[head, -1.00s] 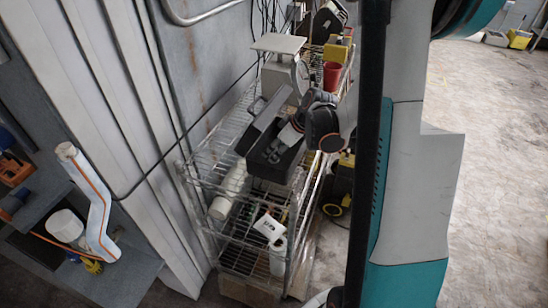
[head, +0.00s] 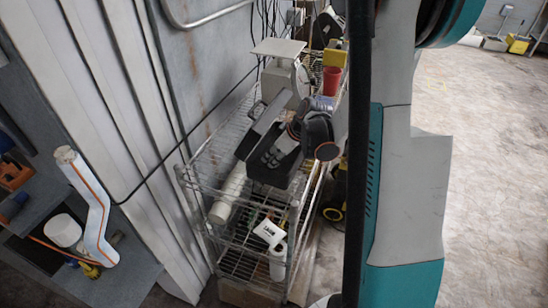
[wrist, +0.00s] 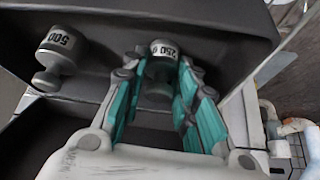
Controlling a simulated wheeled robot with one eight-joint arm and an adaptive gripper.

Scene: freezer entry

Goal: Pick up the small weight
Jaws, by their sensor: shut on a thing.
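The small weight (wrist: 163,52), a grey metal piece labelled 250, stands between the two teal-padded fingers of my gripper (wrist: 160,78) in the wrist view. The fingers are shut on it, one on each side. It is in or just over the open black case (wrist: 225,38); I cannot tell whether it is lifted. A larger weight labelled 500 (wrist: 58,55) stands to its left, apart from the fingers. In the head view, my gripper (head: 289,136) reaches into the black case (head: 262,176), and the small weight cannot be made out there.
The case sits on the wire shelf rack (head: 205,150). A scale (head: 278,75), a red cup (head: 332,80) and a yellow item (head: 335,55) stand behind it. A white bottle (head: 278,262) is on a lower shelf.

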